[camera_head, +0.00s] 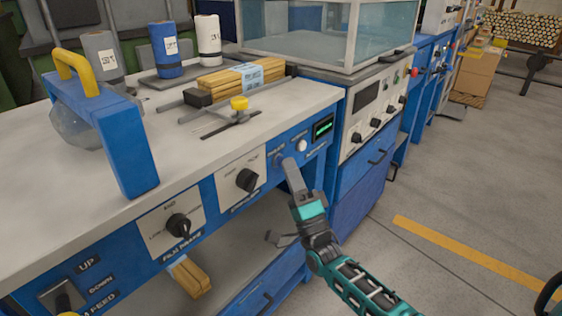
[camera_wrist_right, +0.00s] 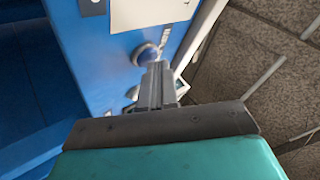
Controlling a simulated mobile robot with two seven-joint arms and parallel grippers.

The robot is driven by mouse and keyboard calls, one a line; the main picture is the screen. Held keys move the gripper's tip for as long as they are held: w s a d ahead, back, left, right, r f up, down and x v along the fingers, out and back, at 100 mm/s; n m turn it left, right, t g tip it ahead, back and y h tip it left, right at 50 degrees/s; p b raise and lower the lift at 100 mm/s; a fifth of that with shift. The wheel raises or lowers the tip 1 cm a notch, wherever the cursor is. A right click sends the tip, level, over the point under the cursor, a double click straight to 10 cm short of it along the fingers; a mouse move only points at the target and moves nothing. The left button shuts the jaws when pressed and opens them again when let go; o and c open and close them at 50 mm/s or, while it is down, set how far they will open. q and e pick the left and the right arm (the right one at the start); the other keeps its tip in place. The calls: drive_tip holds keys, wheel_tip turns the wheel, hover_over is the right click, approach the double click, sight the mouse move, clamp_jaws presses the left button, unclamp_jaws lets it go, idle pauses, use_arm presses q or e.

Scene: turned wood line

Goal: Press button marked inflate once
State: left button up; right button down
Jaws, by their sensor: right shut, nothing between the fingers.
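The blue front panel (camera_head: 215,210) of the workbench carries two round buttons at its right end. One is a blue button (camera_head: 278,160), also seen in the right wrist view (camera_wrist_right: 146,53). The other is a white button (camera_head: 302,145) to its right. The small labels near them are too blurred to read, so I cannot tell which says inflate. My right gripper (camera_head: 289,163) is shut and empty, its fingertips right at the blue button. In the right wrist view the fingertips (camera_wrist_right: 157,68) overlap the button's lower edge; contact is unclear. My left gripper is out of view.
A lit display (camera_head: 323,127) sits right of the buttons. Rotary knobs (camera_head: 247,180) and (camera_head: 179,225) are on white plates to the left. A wood bundle (camera_head: 236,80) and a blue sealer frame (camera_head: 118,140) are on the bench top. The floor at right is open.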

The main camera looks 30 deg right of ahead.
drive_tip(key=shift+s+d, duration=0.25)
drive_tip(key=shift+s, duration=0.4)
drive_tip(key=shift+p, duration=0.3)
drive_tip(key=s, duration=0.1)
drive_tip(key=s+d+p, duration=0.1)
drive_tip(key=s, duration=0.1)
drive_tip(key=s+d+p, duration=0.1)
drive_tip(key=shift+s, duration=0.35)
drive_tip(key=shift+a, duration=0.1)
